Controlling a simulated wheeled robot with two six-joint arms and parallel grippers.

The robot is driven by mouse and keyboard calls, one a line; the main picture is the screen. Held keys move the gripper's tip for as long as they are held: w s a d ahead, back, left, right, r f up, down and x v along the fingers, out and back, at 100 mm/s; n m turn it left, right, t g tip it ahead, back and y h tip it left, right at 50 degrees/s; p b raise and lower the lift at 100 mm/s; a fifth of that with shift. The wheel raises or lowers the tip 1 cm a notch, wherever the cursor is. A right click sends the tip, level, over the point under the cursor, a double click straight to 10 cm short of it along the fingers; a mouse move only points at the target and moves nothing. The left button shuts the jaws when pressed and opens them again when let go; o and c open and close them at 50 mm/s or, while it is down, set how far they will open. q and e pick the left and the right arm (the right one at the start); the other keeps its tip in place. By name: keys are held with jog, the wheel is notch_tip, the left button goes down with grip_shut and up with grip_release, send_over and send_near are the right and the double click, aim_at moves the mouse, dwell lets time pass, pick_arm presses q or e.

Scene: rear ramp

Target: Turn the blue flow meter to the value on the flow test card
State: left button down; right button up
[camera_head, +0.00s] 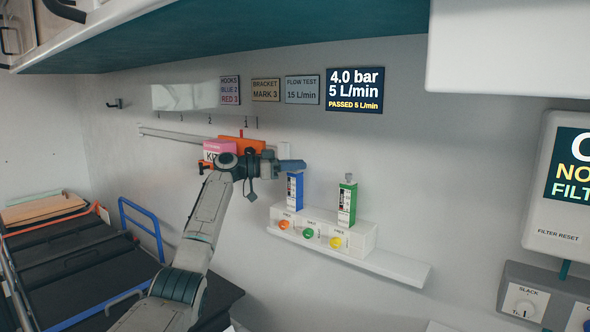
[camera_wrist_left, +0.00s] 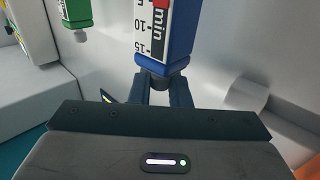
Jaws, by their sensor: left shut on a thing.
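The blue flow meter (camera_head: 295,190) stands upright on a white wall block in the head view. In the left wrist view the blue flow meter (camera_wrist_left: 163,35) appears upside down, with a red mark and a scale showing 5, 10 and 15. My left gripper (camera_head: 290,165) is at its top; in the left wrist view its fingers (camera_wrist_left: 165,88) are shut on the dark grey knob (camera_wrist_left: 158,80), partly hidden between them. The flow test card (camera_head: 302,89) on the wall reads 15 L/min. My right gripper is out of view.
A green flow meter (camera_head: 347,203) stands to the right on the white block (camera_head: 357,241). A dark screen (camera_head: 354,90) reads 4.0 bar, 5 L/min, PASSED 5 L/min. An orange bracket (camera_head: 242,143) and pink box (camera_head: 213,149) are behind my left arm. A white shelf (camera_head: 395,266) runs below.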

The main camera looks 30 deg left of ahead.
pick_arm(q)
jog(key=shift+m+g+h, duration=0.4)
jog(key=shift+g+h, duration=0.1)
jog(key=shift+g, duration=0.1)
jog(key=shift+m+g+h+p, duration=0.35)
jog(key=shift+m+g+h, duration=0.15)
jog(key=shift+m+g, duration=0.15)
jog(key=shift+m+g+h, duration=0.3)
jog(key=shift+m+g, duration=0.05)
jog(key=shift+g, duration=0.2)
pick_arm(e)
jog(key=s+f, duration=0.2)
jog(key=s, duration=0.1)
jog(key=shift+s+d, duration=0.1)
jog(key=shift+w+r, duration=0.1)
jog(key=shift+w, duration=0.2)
pick_arm(q)
jog(key=c, duration=1.4)
grip_release()
jog(key=shift+f, duration=0.1)
